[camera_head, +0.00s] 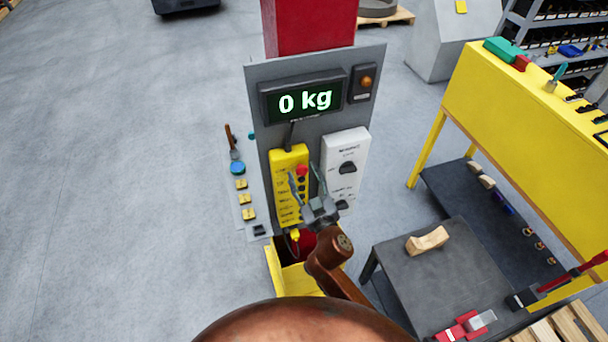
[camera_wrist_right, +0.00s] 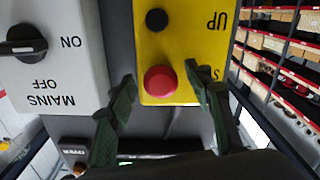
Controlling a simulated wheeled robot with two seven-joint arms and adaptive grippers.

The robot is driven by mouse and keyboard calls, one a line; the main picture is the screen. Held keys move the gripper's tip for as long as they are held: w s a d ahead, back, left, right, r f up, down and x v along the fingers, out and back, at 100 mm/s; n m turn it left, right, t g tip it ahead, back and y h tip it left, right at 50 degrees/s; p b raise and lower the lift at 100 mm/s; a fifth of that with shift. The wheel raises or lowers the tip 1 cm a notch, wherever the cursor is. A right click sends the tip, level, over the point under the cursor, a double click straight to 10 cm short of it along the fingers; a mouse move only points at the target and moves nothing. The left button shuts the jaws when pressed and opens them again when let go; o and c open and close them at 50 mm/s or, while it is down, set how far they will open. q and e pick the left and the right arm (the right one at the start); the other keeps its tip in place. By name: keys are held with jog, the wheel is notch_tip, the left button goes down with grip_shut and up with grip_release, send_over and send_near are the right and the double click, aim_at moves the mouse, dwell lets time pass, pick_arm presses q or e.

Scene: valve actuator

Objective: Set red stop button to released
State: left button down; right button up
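The red stop button (camera_head: 302,170) is a round knob at the upper right of the yellow control pendant (camera_head: 287,207). In the right wrist view the stop button (camera_wrist_right: 160,81) stands out from the yellow face near its edge, below a black button. I cannot tell whether it is pressed in or released. My right gripper (camera_head: 307,184) is in front of the pendant. In the right wrist view its fingers (camera_wrist_right: 158,84) are spread apart on either side of the button, with nothing between them held. My left gripper is not in view.
A white mains switch box (camera_head: 346,160) with a black knob stands right beside the pendant. The "0 kg" display (camera_head: 304,99) is above. A grey table (camera_head: 440,290) with a wooden piece and a yellow workbench (camera_head: 500,95) are to the right. Open floor lies left.

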grip_shut()
dwell(0.4)
jog(key=shift+s, duration=0.1)
jog(key=shift+s+d, duration=0.1)
jog(key=shift+s, duration=0.2)
jog(key=shift+w+f, duration=0.1)
jog(key=shift+c, duration=2.2)
grip_release()
jog(key=o, duration=0.5)
jog(key=shift+s+d, duration=0.1)
jog(key=shift+s, duration=0.2)
jog(key=shift+w, duration=0.1)
